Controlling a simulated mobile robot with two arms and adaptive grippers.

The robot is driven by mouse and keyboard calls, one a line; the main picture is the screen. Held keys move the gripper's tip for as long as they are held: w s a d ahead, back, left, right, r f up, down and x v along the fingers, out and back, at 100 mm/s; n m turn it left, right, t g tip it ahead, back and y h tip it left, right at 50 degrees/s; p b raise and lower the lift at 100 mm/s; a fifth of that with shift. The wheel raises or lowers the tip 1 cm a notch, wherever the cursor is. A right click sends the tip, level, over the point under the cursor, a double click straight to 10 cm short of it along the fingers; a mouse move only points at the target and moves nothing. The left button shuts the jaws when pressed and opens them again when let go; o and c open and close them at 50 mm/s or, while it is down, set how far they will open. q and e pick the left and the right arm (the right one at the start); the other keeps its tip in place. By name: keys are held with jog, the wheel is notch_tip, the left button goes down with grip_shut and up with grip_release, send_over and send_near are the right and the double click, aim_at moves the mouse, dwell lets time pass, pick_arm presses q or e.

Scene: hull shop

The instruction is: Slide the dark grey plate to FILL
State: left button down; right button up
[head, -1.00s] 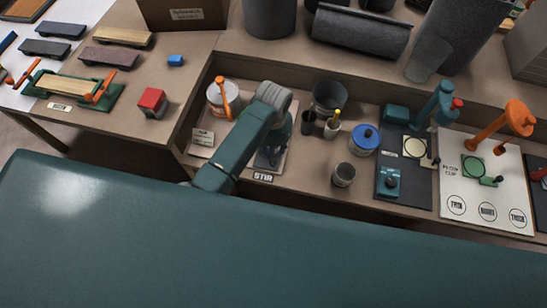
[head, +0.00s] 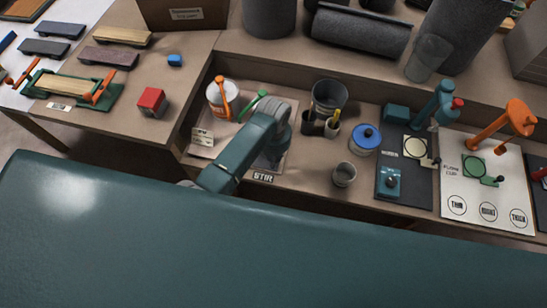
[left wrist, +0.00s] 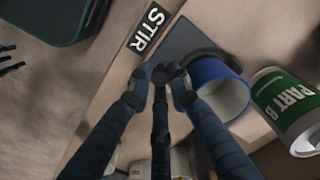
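A blue cup (left wrist: 216,84) with a pale inside is at the plate's right, partly behind a finger. My left gripper (left wrist: 161,84) is over the plate's near edge. Its dark fingers are close together with small gaps at the tips; whether they touch or grip anything is unclear. In the head view my left arm hides most of the plate and cup, and the STIR label (head: 263,177) shows in front. No readable FILL label shows.
A white can with a green PART B label (left wrist: 288,105) is right of the cup. In the head view a white can with an orange paddle (head: 222,98) stands left of my arm.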

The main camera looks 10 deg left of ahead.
pick_arm(q)
jog(key=shift+a, duration=0.25)
jog(key=a+p, duration=0.4)
jog(key=a, duration=0.7)
jog(key=shift+w+a, duration=0.15)
jog(key=shift+a, duration=0.4)
jog(key=c, duration=1.6)
grip_release()
jog(key=shift+a, duration=0.1)
jog(key=shift+w+r, duration=0.1)
jog(key=shift+r, duration=0.35)
notch_tip(320, 180, up, 11)
jog(key=shift+r, duration=0.1)
